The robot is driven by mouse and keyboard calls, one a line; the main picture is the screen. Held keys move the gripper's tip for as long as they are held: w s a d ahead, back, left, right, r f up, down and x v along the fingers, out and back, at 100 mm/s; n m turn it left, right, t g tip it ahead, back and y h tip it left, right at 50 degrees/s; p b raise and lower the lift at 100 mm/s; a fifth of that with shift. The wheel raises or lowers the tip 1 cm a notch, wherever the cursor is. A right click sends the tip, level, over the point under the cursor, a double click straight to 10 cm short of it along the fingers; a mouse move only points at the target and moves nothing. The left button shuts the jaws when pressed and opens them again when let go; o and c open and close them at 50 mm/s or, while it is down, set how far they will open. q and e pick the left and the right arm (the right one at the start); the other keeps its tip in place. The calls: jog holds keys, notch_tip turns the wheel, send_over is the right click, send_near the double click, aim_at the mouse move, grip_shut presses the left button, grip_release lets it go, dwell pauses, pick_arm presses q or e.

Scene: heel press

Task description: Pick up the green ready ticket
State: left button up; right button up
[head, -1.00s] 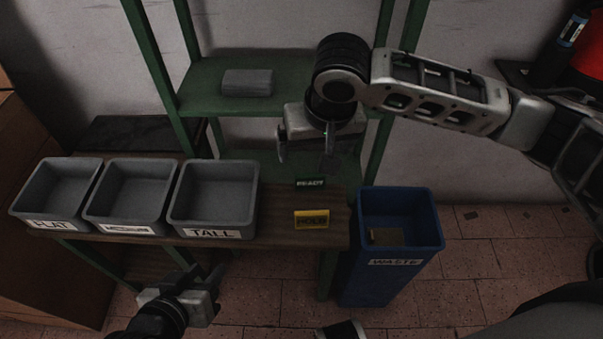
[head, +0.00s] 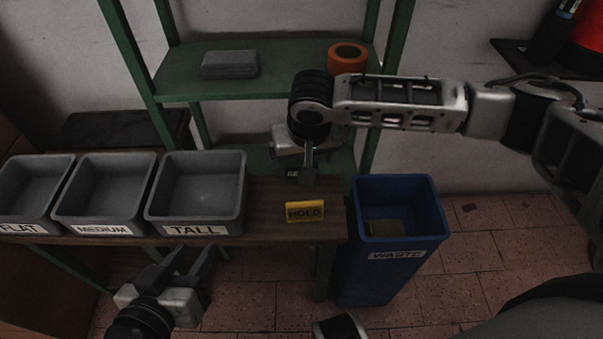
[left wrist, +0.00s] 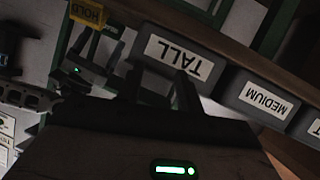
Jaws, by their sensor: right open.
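The green ready ticket (head: 292,173) stands on the wooden bench behind the yellow HOLD ticket (head: 305,211). Only a small dark piece with pale lettering shows, because my right gripper (head: 302,175) covers most of it. The right gripper points down at the ticket with its jaws open; I cannot tell whether the fingers touch it. My left gripper (head: 187,263) is open and empty, low in front of the TALL bin. In the left wrist view its two fingers stand apart, and the yellow ticket (left wrist: 88,12) shows at the upper left.
Grey bins marked FLAT (head: 32,190), MEDIUM (head: 105,190) and TALL (head: 197,190) line the bench's left. A blue waste bin (head: 398,270) stands right of the bench. A green rack behind holds a grey block (head: 230,64) and an orange roll (head: 347,57).

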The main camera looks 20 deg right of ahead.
jog(key=x, duration=0.2)
jog(key=shift+w+f+b, duration=0.1)
jog(key=shift+f+b, duration=0.25)
jog(key=shift+w+f, duration=0.1)
jog(key=shift+f, duration=0.05)
jog(key=c, duration=1)
pick_arm(q)
jog(key=shift+s+d+r+t+h, duration=0.15)
jog(key=shift+r+t, duration=0.05)
jog(key=shift+r, duration=0.2)
jog(key=shift+s+d+r+t+h, duration=0.1)
jog(key=shift+d+r+t+h, duration=0.1)
jog(key=shift+r, duration=0.2)
pick_arm(e)
jog(key=shift+c, duration=0.3)
pick_arm(q)
jog(key=shift+w+a, duration=0.1)
pick_arm(e)
jog(key=shift+r, duration=0.2)
